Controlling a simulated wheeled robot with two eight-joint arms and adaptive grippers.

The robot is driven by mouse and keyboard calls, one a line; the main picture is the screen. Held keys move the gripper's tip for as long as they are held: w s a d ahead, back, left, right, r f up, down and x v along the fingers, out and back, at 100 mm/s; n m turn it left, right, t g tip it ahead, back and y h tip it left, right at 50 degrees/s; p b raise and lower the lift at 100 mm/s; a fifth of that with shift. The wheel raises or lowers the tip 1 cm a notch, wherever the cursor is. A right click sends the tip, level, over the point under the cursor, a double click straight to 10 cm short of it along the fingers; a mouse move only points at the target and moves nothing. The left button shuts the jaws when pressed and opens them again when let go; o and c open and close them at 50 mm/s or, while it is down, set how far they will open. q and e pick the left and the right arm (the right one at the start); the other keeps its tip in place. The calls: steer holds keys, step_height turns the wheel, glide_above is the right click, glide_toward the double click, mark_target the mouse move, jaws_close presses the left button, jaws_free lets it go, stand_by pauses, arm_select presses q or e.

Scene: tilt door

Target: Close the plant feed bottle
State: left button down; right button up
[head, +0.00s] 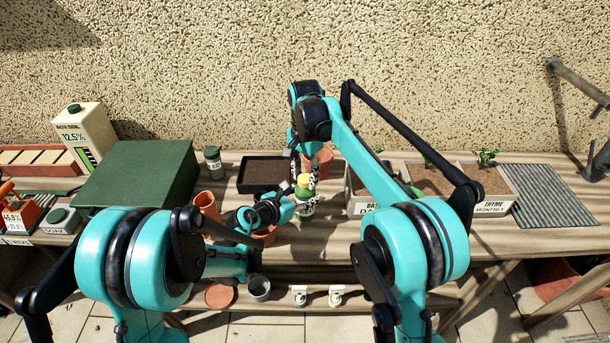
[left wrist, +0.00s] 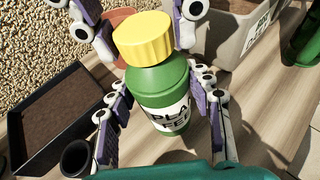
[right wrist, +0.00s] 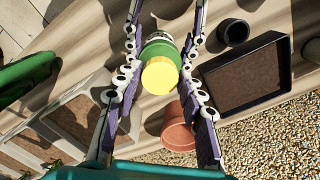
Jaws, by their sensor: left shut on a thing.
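The plant feed bottle (head: 305,212) is green with a white label and stands upright on the bench. Its yellow cap (head: 304,180) sits on top; I cannot tell whether it is tight. In the left wrist view, the bottle (left wrist: 160,88) and cap (left wrist: 143,38) are close up. My left gripper (head: 297,207) is shut on the bottle's body from the left. My right gripper (head: 304,174) comes from above, with a finger on each side of the cap and narrow gaps visible. The right wrist view looks down on the cap (right wrist: 159,76) between its open fingers.
A black soil tray (head: 263,173) and a terracotta pot (head: 322,160) stand behind the bottle. Another terracotta pot (head: 207,204) stands left. A labelled planter (head: 361,203) is close on the right. Bare bench lies in front of the planters.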

steer(key=shift+o, duration=1)
step_height(320, 180, up, 12)
arm_select(q)
steer(key=c, duration=0.6)
jaws_free()
steer(key=shift+s+a, duration=0.1)
steer(key=v, duration=1.1)
steer(key=shift+s+a+r, duration=0.2)
steer(key=shift+s+r, duration=0.05)
steer(key=shift+s, duration=0.05)
